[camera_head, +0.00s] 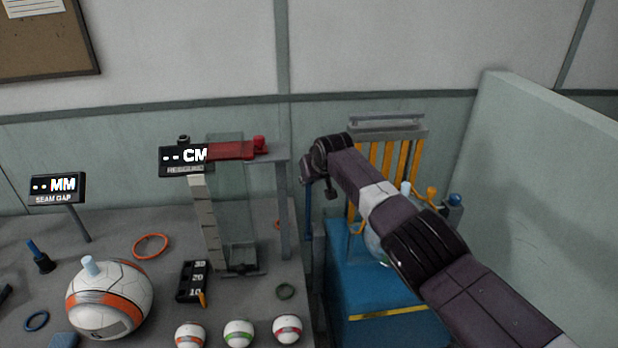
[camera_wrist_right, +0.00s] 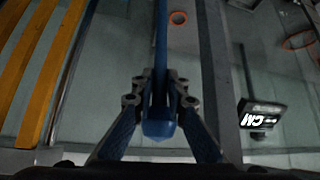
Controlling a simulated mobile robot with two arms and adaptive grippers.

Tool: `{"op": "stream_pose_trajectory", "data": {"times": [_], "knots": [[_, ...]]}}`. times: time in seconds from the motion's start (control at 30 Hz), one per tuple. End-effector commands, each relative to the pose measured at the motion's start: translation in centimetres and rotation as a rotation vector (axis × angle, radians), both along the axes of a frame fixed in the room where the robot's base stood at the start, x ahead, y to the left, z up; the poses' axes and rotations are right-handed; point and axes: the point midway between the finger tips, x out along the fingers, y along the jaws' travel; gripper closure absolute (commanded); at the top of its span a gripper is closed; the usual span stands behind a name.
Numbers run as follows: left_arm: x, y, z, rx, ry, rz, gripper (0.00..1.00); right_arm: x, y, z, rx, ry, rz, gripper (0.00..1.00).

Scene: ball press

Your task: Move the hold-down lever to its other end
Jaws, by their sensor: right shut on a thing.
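The hold-down lever is a blue bar (camera_wrist_right: 160,40) with a blue rounded end. In the right wrist view it runs upward from between the fingers of my right gripper (camera_wrist_right: 160,95), which is shut on it near that end. In the head view my right arm reaches in from the lower right, and my right gripper (camera_head: 307,178) is at the left side of the press (camera_head: 390,277). A slim blue upright part of the lever (camera_head: 309,215) shows below it. The lever's pivot is hidden. My left gripper is not in view.
The press has yellow bars (camera_head: 404,160) and a blue base. Left of it stand a test stand with a red arm (camera_head: 232,150) and a CM display (camera_head: 183,160). Balls (camera_head: 110,298) and rings (camera_head: 150,246) lie on the grey table. A pale partition (camera_head: 540,190) stands at right.

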Motion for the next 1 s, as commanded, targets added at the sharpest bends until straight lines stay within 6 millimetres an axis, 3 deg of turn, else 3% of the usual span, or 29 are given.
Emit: {"op": "stream_pose_trajectory", "data": {"times": [0.03,0.3,0.33,0.5,1.0], "knots": [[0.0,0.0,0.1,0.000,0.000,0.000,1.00,0.9,0.0,2.1,0.004,-0.040,0.000,1.00],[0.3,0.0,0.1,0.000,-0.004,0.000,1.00,0.9,0.0,2.1,0.006,-0.040,-0.001,1.00],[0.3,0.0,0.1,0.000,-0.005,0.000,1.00,0.9,0.0,2.1,0.006,-0.040,-0.001,0.86],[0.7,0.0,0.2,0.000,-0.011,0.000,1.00,0.9,0.1,2.1,0.007,-0.039,0.000,0.70],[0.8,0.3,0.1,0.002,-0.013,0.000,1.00,0.5,0.1,1.5,0.007,-0.026,0.001,0.70]]}}
